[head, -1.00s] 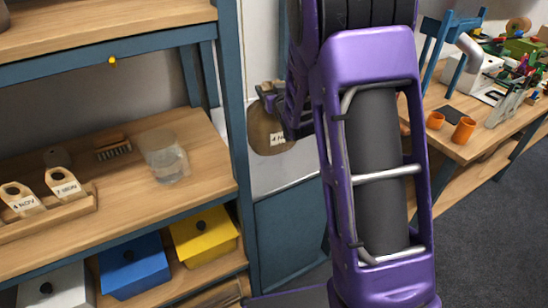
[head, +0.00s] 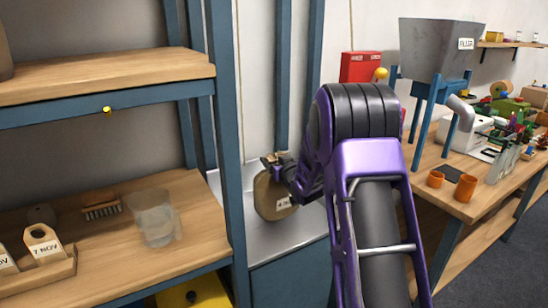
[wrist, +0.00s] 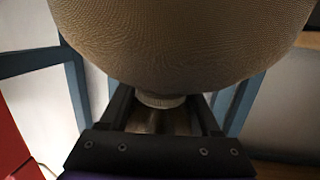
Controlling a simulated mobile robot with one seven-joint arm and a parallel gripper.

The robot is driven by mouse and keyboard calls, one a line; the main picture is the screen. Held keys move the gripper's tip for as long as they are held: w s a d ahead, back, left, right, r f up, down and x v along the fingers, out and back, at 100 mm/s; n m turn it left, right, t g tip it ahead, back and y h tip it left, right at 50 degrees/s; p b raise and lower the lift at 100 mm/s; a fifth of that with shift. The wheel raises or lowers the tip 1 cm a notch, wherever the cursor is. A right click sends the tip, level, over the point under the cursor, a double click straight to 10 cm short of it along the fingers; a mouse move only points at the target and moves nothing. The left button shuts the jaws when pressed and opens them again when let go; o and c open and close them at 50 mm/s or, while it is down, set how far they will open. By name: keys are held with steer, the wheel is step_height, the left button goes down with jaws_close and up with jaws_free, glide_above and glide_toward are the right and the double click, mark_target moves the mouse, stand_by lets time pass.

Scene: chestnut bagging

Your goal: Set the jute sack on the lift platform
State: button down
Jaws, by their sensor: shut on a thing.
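The jute sack (head: 268,198) is brown and rounded, with a white label partly behind my arm. It hangs neck-up from my gripper (head: 274,160), in front of the pale grey lift platform (head: 285,242) in the head view. I cannot tell whether its base touches the platform. In the wrist view the sack (wrist: 185,45) fills the top, and its narrow neck sits between the fingers of my gripper (wrist: 162,112). The gripper is shut on that neck. My purple arm hides part of the platform's right side.
Blue posts (head: 228,130) of the shelf rack stand close left of the sack. The shelf holds a clear jug (head: 155,217), a brush (head: 101,211) and tags. A red box (head: 360,67) is on the wall behind. A workbench with a grey hopper (head: 438,48) stands right.

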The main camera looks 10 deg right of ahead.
mark_target(277, 184)
steer(key=shift+f, duration=1.6)
steer(key=shift+f+b, duration=0.1)
steer(key=shift+b, duration=0.2)
steer(key=c, duration=0.5)
jaws_free()
steer(key=shift+f, duration=0.25)
steer(key=shift+c, duration=0.2)
steer(key=o, duration=0.4)
steer(key=shift+o, duration=0.2)
steer(key=shift+r, duration=0.2)
steer(key=v, duration=1.2)
